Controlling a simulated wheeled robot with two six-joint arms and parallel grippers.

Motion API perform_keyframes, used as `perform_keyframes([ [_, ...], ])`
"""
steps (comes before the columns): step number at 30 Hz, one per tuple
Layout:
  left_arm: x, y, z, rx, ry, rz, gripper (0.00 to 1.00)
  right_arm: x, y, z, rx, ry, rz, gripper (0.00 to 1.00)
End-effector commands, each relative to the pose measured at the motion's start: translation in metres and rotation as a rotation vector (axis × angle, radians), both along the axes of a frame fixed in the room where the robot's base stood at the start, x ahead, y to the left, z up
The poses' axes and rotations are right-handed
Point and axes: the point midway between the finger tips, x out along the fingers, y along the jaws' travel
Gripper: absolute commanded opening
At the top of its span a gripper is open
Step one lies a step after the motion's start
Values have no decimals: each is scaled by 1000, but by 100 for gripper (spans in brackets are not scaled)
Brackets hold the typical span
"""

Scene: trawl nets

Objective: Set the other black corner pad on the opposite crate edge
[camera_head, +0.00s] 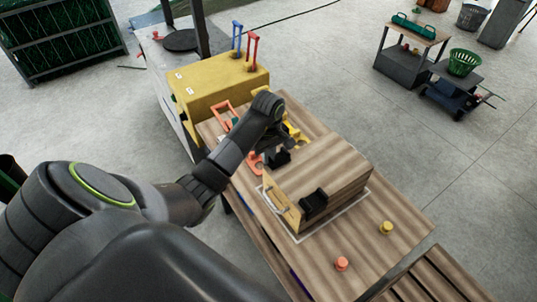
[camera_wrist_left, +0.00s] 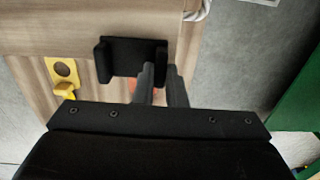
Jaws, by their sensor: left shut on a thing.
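The wooden crate (camera_head: 335,178) stands on the wooden table, with one black corner pad (camera_head: 313,202) on its near edge. The other black corner pad (camera_head: 279,156) is at my left gripper (camera_head: 272,143), by the crate's far left corner. In the left wrist view, this pad (camera_wrist_left: 128,58) has a channel-like shape with raised ends. My left gripper (camera_wrist_left: 162,80) is shut on it at its right end. The pad lies close to the crate's wooden side (camera_wrist_left: 80,14); I cannot tell if they touch. My right gripper is out of view.
A yellow bracket (camera_wrist_left: 64,73) lies by the pad. An orange frame (camera_head: 221,113) and orange piece (camera_head: 253,162) lie on the table. A yellow case (camera_head: 215,85) stands behind. An orange knob (camera_head: 342,263) and a yellow knob (camera_head: 386,227) stand at the front right.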

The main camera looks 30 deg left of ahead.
Motion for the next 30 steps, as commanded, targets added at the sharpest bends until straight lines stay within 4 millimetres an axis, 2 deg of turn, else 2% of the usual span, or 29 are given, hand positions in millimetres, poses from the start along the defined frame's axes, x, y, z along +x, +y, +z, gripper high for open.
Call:
perform_keyframes([
  [11,0,0,-3,0,0,0,0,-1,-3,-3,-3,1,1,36],
  [12,0,0,-3,0,0,0,16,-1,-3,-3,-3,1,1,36],
  [17,0,0,-3,0,0,0,36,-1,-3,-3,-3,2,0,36],
  [25,0,0,-3,0,0,0,36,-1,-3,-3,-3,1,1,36],
  [30,2,10,15,1,-2,7,36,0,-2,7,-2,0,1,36],
])
